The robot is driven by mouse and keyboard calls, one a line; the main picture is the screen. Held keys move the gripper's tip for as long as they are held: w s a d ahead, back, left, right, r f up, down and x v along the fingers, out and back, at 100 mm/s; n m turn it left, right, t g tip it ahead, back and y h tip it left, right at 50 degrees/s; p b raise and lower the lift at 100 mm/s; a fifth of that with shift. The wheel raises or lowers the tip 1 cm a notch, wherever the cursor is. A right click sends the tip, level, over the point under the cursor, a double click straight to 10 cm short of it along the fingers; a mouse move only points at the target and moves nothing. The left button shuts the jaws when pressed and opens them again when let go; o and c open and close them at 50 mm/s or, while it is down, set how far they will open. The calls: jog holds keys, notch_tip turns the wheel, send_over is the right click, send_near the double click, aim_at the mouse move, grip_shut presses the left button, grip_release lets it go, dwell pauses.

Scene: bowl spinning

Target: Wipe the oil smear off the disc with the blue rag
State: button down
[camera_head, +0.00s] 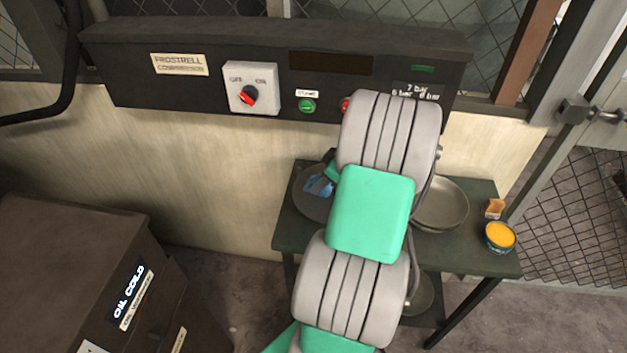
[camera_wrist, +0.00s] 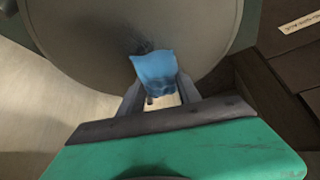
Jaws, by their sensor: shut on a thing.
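The blue rag (camera_wrist: 155,70) is pinched in my gripper (camera_wrist: 158,88), which is shut on it. In the wrist view the rag lies over or just against the grey disc (camera_wrist: 90,40); I cannot tell if it presses on it. A dark smear (camera_wrist: 145,47) shows on the disc right by the rag's far edge. In the head view the disc (camera_head: 303,202) sits at the left end of the dark green table, with the rag (camera_head: 319,186) over it. My arm hides part of the disc and most of my gripper there.
Metal bowls (camera_head: 445,203) stand right of my arm on the table (camera_head: 286,240). A tin of yellow stuff (camera_head: 499,236) and a small tan block (camera_head: 495,208) are at the right end. A control panel (camera_head: 220,60) is behind. A brown cabinet (camera_head: 60,250) is at left.

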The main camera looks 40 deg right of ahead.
aim_at(310, 179)
jog(key=shift+s+d+f+b, duration=0.1)
jog(key=shift+s+d+b, duration=0.1)
jog(key=shift+s+d, duration=0.4)
jog(key=shift+s+d+f+b, duration=0.15)
jog(key=shift+s+d, duration=0.25)
jog(key=shift+s, duration=0.3)
jog(key=shift+s+d+r, duration=0.1)
jog(key=shift+s+d, duration=0.6)
jog(key=shift+s, duration=0.25)
jog(key=shift+s+d, duration=0.7)
jog(key=shift+s, duration=0.2)
jog(key=shift+b, duration=0.5)
jog(key=shift+a, duration=0.1)
jog(key=shift+w+a+r+b, duration=0.1)
jog(key=shift+w+a+b, duration=0.05)
jog(key=shift+w+a, duration=0.8)
jog(key=shift+w+a+f+b, duration=0.1)
jog(key=shift+w+a+b, duration=0.1)
jog(key=shift+w+a, duration=0.7)
jog(key=shift+w+a+r+b, duration=0.15)
jog(key=shift+w+a, duration=0.35)
jog(key=shift+w, duration=0.8)
jog(key=shift+w+a+b, duration=0.2)
jog(key=shift+w+a, duration=0.35)
jog(key=shift+w, duration=0.2)
jog(key=shift+w+a+b, duration=0.2)
jog(key=shift+w+a, duration=0.35)
jog(key=shift+w, duration=0.15)
jog(key=shift+r+p, duration=1.85)
jog(key=shift+r, duration=1.05)
